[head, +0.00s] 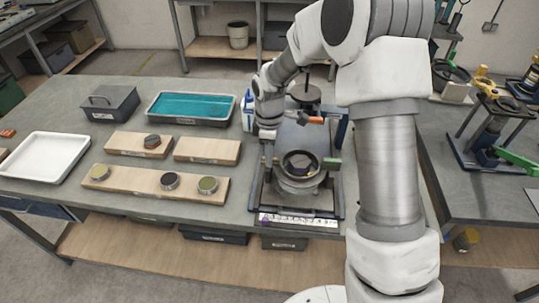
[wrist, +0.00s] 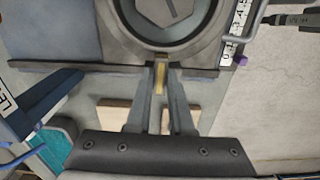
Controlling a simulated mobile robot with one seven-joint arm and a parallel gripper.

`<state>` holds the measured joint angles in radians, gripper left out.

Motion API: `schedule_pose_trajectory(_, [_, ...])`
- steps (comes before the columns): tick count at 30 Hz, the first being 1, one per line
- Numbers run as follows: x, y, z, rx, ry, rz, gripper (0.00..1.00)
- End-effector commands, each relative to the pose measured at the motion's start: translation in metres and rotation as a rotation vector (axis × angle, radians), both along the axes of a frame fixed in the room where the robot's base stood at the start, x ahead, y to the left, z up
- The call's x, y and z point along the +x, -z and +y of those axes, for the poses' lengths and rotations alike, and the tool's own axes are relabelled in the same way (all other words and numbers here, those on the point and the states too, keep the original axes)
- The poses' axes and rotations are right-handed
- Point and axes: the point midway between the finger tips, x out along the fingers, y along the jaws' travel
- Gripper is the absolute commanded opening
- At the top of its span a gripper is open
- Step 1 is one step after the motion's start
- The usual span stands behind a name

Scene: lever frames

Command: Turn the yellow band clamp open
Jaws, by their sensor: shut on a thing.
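The yellow band clamp shows in the wrist view as a narrow yellow tab (wrist: 159,80) beside a round grey-rimmed fixture (wrist: 212,32). My gripper (wrist: 160,82) has its two fingers closed on the tab, one on each side. The rest of the clamp is hidden or cannot be made out. In the head view the round fixture (head: 299,185) stands on a dark-framed rig on the bench. My gripper is at the fixture's left side there, with its fingertips and the tab too small or covered to make out.
A green handle (head: 331,163) is on the fixture's right, and an orange-tipped lever (head: 316,120) is behind it. Wooden boards (head: 207,150) with round pieces, a teal-lined tray (head: 192,108) and a white tray (head: 42,158) are to the left. A label strip (head: 300,221) runs along the rig's front.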

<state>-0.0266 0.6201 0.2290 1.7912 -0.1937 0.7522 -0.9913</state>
Motion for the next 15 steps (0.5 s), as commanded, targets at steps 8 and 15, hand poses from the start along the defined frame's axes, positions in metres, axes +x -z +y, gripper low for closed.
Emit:
schedule_pose_trajectory(8, [-0.0002,0.0005,0.0006,-0.001,0.153,-0.001,0.0])
schedule_pose_trajectory(15, [-0.0005,0.0009,0.0006,-0.001,0.372,-0.001,0.0])
